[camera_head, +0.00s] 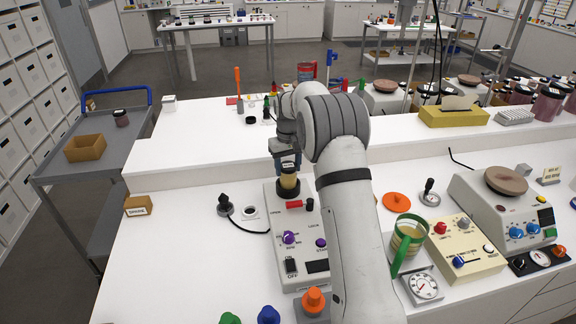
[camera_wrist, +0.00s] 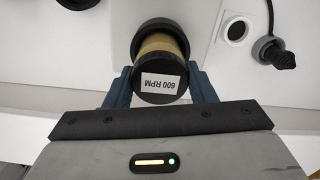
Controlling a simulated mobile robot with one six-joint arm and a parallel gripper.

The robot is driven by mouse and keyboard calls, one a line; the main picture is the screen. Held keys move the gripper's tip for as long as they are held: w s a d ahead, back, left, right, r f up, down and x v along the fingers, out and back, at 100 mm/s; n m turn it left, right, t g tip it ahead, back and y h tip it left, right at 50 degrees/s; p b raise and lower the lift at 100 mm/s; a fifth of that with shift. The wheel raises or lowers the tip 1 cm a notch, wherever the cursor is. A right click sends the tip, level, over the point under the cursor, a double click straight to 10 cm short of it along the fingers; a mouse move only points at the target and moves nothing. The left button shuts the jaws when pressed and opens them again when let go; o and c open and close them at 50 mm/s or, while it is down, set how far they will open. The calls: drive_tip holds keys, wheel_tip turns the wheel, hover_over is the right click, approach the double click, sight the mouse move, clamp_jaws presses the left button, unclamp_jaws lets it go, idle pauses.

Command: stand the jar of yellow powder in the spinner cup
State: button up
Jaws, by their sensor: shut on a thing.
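The jar of yellow powder (camera_head: 288,181) has a tan-yellow body and a dark lid. In the wrist view the jar (camera_wrist: 162,45) shows its black lid end toward me, with a white "600 RPM" label. My gripper (camera_head: 288,165) is shut on the jar; in the wrist view its blue-grey fingers (camera_wrist: 158,84) stand on either side. The black spinner cup (camera_head: 289,194) is on the white device directly below the jar. In the wrist view the cup's dark rim (camera_wrist: 157,25) shows behind the jar's lower end. The jar's base is hidden, so I cannot tell how deep it sits.
The white device (camera_head: 283,225) carries purple knobs and a red lever (camera_head: 294,204) close beside the cup. A black plug with cable (camera_head: 224,205) lies to its left. A green-handled mug (camera_head: 407,242) and other instruments stand to the right.

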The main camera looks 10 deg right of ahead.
drive_tip(key=shift+f+b, duration=0.3)
drive_tip(key=shift+f, duration=0.3)
drive_tip(key=o, duration=1.4)
drive_tip(key=shift+c, duration=0.2)
wheel_tip(320, 180, up, 8)
drive_tip(key=shift+f+b, duration=0.15)
drive_tip(key=shift+b, duration=0.6)
